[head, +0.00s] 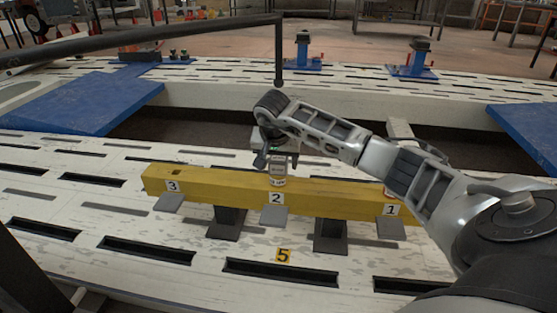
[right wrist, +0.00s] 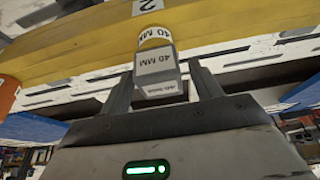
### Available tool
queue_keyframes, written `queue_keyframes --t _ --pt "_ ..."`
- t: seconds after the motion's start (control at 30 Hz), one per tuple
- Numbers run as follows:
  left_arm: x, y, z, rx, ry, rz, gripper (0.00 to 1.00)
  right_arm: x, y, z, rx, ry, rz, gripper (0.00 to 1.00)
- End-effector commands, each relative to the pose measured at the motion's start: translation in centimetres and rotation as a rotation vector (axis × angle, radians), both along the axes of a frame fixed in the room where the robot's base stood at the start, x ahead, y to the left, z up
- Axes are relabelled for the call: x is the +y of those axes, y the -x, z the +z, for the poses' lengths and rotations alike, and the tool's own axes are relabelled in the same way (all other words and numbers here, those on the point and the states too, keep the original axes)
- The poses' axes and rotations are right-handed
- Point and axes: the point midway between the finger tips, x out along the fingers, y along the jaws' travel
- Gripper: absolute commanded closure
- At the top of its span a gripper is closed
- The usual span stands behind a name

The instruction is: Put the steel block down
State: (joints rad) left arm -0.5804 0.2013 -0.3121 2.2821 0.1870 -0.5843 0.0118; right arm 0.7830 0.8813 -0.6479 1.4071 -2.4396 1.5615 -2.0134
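The steel block (right wrist: 156,72), a small grey block marked 40 MM, is between the fingers of my right gripper (right wrist: 163,92) in the right wrist view. Narrow gaps show between the block and both fingers, so the gripper looks open around it. In the head view the right gripper (head: 278,160) points down over the middle of the yellow beam (head: 330,196), with the block (head: 278,169) above label 2 (head: 276,198). A band also marked 40 MM (right wrist: 154,37) lies beyond the block; whether the block touches the beam is hard to tell. My left gripper is not in view.
Labels 3 (head: 172,186) and 1 (head: 390,209) mark the beam's ends; a yellow 5 tag (head: 283,256) lies in front. The beam rests on dark supports (head: 229,222) over the slotted white bench (head: 120,225). A dark bar (head: 150,39) crosses the upper left. Blue plates flank the gap behind.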

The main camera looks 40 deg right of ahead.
Motion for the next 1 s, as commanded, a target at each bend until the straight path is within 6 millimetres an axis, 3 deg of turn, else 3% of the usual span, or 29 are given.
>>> queue_keyframes --t 0.37,0.8,1.0 --pt "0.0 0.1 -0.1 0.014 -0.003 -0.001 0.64 0.1 0.1 0.8 -0.001 0.000 0.000 0.37" --pt "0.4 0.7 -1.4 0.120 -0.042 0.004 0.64 2.7 2.1 8.9 -0.003 0.000 0.001 0.37" --pt "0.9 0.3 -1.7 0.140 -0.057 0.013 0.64 3.4 2.7 11.0 -0.001 0.001 -0.001 0.37"
